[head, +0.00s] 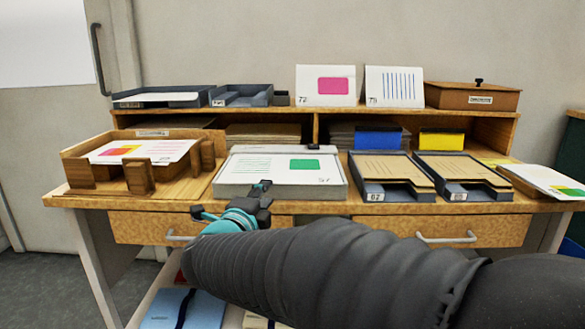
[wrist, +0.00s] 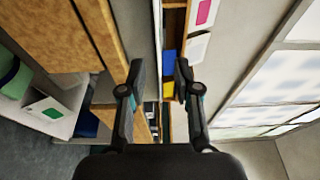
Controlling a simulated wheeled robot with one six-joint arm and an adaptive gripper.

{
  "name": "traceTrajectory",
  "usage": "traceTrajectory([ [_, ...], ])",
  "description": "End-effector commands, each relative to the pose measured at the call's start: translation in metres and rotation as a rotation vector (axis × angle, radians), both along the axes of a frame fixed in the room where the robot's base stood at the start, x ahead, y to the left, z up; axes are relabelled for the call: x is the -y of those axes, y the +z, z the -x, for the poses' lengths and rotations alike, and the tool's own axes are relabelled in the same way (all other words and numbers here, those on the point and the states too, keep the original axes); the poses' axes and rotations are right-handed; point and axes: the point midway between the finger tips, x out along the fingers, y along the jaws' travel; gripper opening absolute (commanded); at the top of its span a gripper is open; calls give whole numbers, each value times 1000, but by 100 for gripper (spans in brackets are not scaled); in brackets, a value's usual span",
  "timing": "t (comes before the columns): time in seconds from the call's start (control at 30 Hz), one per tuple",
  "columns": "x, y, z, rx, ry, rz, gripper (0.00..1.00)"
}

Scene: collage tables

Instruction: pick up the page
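Several pages are in view, and I cannot tell which one is meant. A page with green lines and a green block (head: 290,165) lies on a white pad or tray at the middle of the desk. Another page with coloured shapes (head: 140,151) lies in a wooden tray at left. A third page (head: 555,181) lies at the right end. My gripper (head: 262,187) is at the desk's front edge, just in front of the middle page. In the wrist view my gripper (wrist: 161,76) has its fingers apart, with nothing between them.
Two dark trays with brown sheets (head: 392,170) stand right of the middle page. A rear shelf holds grey trays (head: 240,95), upright cards (head: 325,86) and a brown lidded box (head: 473,96). Drawer handles (head: 446,238) stick out below the desktop.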

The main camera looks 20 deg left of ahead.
Motion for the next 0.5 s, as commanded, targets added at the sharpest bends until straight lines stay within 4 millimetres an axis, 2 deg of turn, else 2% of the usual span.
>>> traceTrajectory([
  [0.17,0,-2,-15,-2,-1,1,32],
  [0.4,0,-3,-47,-1,-2,1,32],
  [0.5,-1,-4,-51,-1,0,1,32],
])
